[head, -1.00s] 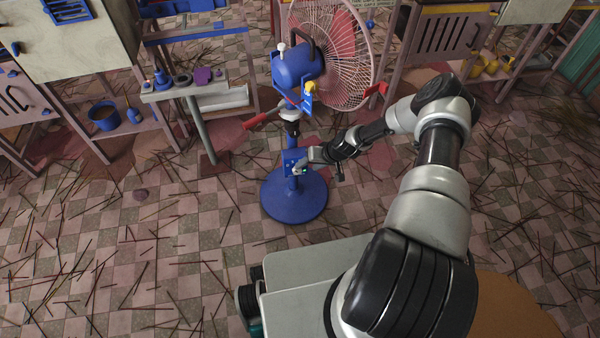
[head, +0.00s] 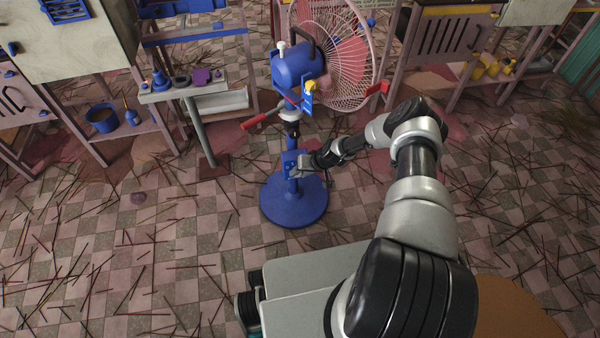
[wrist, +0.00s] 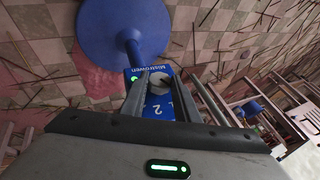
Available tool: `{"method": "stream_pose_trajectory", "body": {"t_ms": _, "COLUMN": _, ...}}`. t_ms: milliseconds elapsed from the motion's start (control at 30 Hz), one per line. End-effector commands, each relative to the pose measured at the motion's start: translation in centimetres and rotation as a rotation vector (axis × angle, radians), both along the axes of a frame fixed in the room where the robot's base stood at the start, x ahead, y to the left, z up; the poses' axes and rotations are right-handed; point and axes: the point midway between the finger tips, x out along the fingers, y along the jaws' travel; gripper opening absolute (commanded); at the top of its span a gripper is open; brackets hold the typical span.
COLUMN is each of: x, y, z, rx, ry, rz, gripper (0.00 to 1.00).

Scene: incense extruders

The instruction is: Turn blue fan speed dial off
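The blue pedestal fan (head: 296,72) stands upright on its round blue base (head: 294,205). A small blue control panel (head: 288,158) is on its pole. In the wrist view the panel (wrist: 158,104) shows white lettering and a "2", with a light grey round dial (wrist: 159,82) on it. My gripper (head: 298,172) is at the panel in the head view. In the wrist view my gripper (wrist: 167,84) has its fingers apart, one on each side of the dial. A gap shows on the right; I cannot tell whether the left finger touches. The dial's exact setting is not readable.
A red-handled lever (head: 258,121) sticks out left of the pole. A workbench with small items (head: 183,88) and a blue pot (head: 103,117) stand at the left. Thin sticks litter the tiled floor (head: 150,250), which is otherwise open in front.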

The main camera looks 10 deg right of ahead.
Motion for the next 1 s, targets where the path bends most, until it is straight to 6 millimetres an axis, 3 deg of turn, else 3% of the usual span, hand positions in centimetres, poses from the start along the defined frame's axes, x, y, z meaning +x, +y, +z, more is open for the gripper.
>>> {"method": "stream_pose_trajectory", "body": {"t_ms": 67, "x": 0.00, "y": -0.03, "z": 0.01, "rx": 0.000, "ry": 0.000, "rz": 0.000, "gripper": 0.06}}
{"method": "stream_pose_trajectory", "body": {"t_ms": 667, "x": 0.07, "y": -0.02, "z": 0.14, "rx": -0.022, "ry": -0.002, "rz": 0.001, "gripper": 0.06}}
{"method": "stream_pose_trajectory", "body": {"t_ms": 1000, "x": 0.09, "y": 0.41, "z": 0.50, "rx": -0.130, "ry": -0.003, "rz": 0.006, "gripper": 0.06}}
